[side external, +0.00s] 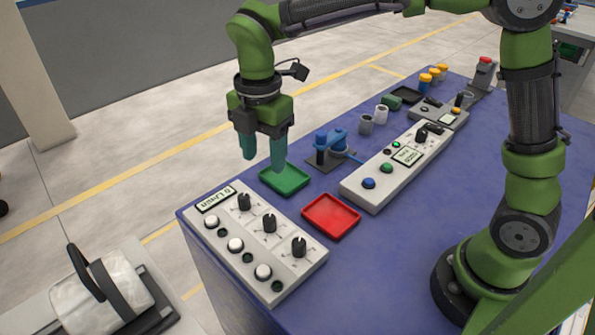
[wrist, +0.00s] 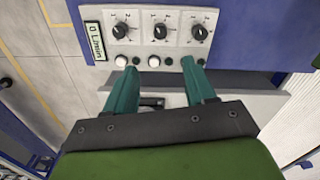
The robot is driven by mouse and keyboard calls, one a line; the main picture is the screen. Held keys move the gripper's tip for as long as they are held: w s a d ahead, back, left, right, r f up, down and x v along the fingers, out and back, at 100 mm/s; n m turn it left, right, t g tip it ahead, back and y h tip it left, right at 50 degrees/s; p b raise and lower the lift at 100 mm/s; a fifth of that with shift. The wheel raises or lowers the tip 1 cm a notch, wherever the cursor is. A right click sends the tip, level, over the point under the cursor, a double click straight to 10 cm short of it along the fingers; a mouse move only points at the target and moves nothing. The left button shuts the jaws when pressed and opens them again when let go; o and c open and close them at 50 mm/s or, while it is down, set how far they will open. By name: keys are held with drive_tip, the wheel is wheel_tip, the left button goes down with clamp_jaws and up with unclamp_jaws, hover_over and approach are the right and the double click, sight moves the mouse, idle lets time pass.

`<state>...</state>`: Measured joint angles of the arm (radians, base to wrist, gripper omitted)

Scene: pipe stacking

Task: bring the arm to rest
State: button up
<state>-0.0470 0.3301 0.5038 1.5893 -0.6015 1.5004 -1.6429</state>
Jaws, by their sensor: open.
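My gripper (side external: 263,163) hangs from my green arm with its two teal fingers apart and nothing between them. In the side external view it is near the green tray (side external: 285,179), at the table's far-left edge. In the wrist view my gripper (wrist: 162,87) points toward the table's edge, with its fingertips near the white buttons of the knob panel (wrist: 150,42). The panel (side external: 283,228) lies flat at the front left of the table. No pipe is in the gripper.
A red tray (side external: 331,216) lies beside the knob panel. A blue device (side external: 328,147) stands behind the green tray. A long control box (side external: 397,168), grey cylinders (side external: 380,114), and orange-topped blue pieces (side external: 426,82) stand further back. Blue tabletop (side external: 400,240) is bare between the red tray and my base.

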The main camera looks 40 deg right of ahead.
drive_tip(key=s+d+r+m+t+y, duration=0.1)
drive_tip(key=s+d+r+m+t, duration=0.1)
drive_tip(key=s+d+m, duration=0.5)
drive_tip(key=s+d+r+m+t+y, duration=0.1)
drive_tip(key=s+d+m+t, duration=0.4)
drive_tip(key=m, duration=1.2)
drive_tip(key=s+d+r, duration=0.1)
drive_tip(key=s+d, duration=0.1)
drive_tip(key=d, duration=0.1)
drive_tip(key=shift+s+m, duration=0.2)
drive_tip(key=shift+m, duration=0.1)
